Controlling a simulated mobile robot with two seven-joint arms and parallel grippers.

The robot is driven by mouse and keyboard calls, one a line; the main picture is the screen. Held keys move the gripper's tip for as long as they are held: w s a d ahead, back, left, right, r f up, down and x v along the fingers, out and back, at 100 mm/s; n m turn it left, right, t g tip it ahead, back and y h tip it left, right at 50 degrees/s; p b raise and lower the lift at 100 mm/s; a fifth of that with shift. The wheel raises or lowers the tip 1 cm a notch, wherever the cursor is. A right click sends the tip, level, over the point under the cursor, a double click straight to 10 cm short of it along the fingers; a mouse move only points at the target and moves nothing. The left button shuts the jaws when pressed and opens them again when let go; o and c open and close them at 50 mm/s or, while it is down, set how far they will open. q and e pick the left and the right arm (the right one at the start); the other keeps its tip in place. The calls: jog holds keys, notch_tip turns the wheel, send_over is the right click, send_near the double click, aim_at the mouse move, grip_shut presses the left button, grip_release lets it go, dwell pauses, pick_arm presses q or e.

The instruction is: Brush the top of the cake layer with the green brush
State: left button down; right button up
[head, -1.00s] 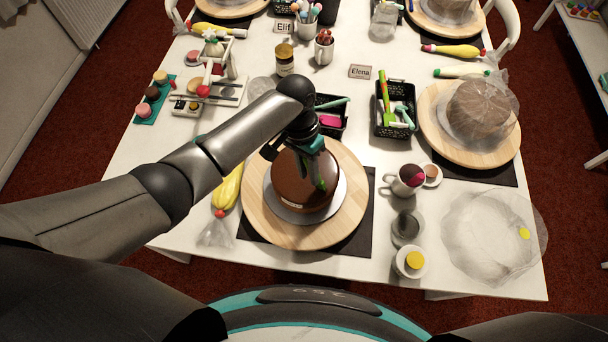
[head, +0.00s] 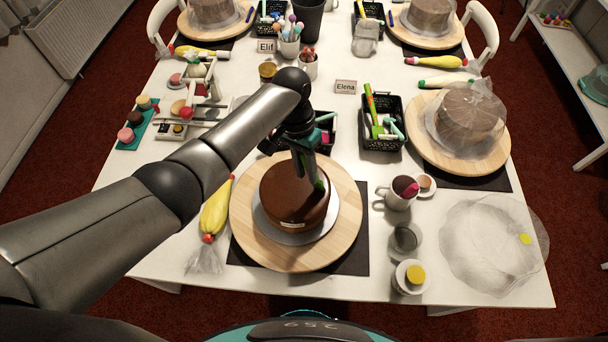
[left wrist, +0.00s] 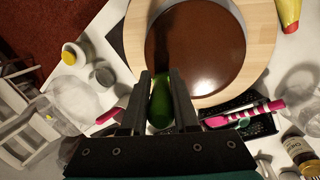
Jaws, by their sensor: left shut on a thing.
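The chocolate-brown cake layer (head: 283,190) sits on a pale round board on a wooden turntable (head: 245,235), at the near middle of the table. My left gripper (head: 308,160) is over the back right part of the cake. It is shut on the green brush (head: 319,185), whose green end shows against the cake's right side. In the left wrist view the green brush (left wrist: 160,100) lies between the fingers and the cake (left wrist: 195,48) is beyond it. I cannot tell whether the brush touches the cake top. My right gripper is not in view.
A yellow piping bag (head: 215,212) lies left of the turntable. A black basket of tools (head: 380,125) stands behind right. A mug (head: 398,193), a glass (head: 405,238) and a small cup (head: 410,276) stand to the right. A wrapped cake (head: 468,115) is farther right.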

pick_arm(q)
jog(key=w+b, duration=0.1)
jog(key=w+d+b, duration=0.1)
jog(key=w+b, duration=0.1)
jog(key=shift+d+r, duration=0.1)
jog(key=shift+d, duration=0.05)
jog(key=shift+w, duration=0.1)
jog(key=w+a+b, duration=0.5)
jog(key=shift+a, duration=0.15)
dwell(1.0)
